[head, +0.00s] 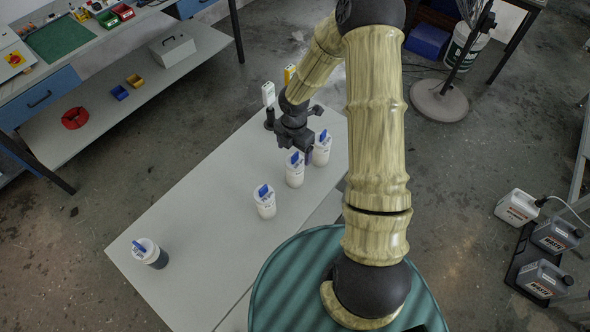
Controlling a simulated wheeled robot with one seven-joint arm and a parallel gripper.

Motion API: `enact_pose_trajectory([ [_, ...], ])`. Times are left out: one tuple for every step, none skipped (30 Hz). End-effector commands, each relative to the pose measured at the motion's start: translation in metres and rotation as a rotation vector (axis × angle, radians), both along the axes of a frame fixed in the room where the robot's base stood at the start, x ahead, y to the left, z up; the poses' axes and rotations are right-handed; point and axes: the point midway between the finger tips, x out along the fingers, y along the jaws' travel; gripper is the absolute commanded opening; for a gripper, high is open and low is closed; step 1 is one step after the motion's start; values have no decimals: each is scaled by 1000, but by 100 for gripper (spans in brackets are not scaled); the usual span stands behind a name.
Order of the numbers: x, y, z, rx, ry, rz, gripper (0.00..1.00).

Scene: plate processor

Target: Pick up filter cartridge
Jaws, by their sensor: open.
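Three white cylinders with blue top handles stand upright in a slanting row on the grey table (190,235): a near one (264,204), a middle one (295,175) and a far one (321,153). A similar white container (150,253) with a dark lower part stands apart at the table's left end. I cannot tell from their labels which one is the filter cartridge. My gripper (300,154) is open and points down over the row, close to the middle and far cylinders. It partly hides their tops. I cannot tell whether it touches either.
A small white bottle (268,93) and a yellow item (289,74) are behind my gripper. A workbench (90,50) with bins stands at the back left. Waste canisters (518,207) stand on the floor at right. The table between the left container and the row is clear.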

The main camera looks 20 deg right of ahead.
Motion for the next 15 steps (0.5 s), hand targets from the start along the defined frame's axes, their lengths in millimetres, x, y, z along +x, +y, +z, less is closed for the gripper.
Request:
enact_pose_trajectory([
  [0,0,-3,0,0,1,82],
  [0,0,-4,0,-1,1,82],
  [0,0,-5,0,-1,0,82],
  [0,0,-5,0,-1,-1,82],
  [0,0,-5,0,-2,-1,82],
  [0,-1,-5,0,-2,-1,82],
  [0,0,-5,0,-2,-1,82],
  [0,0,-5,0,-1,-1,82],
  [0,0,-5,0,-1,-1,82],
  [0,0,-5,0,-1,-1,82],
  [0,0,-5,0,-1,-1,82],
  [0,0,-6,0,-1,-1,82],
  [0,0,-8,0,0,-1,82],
  [-1,0,-10,-1,1,0,82],
  [-2,0,-14,0,2,1,82],
])
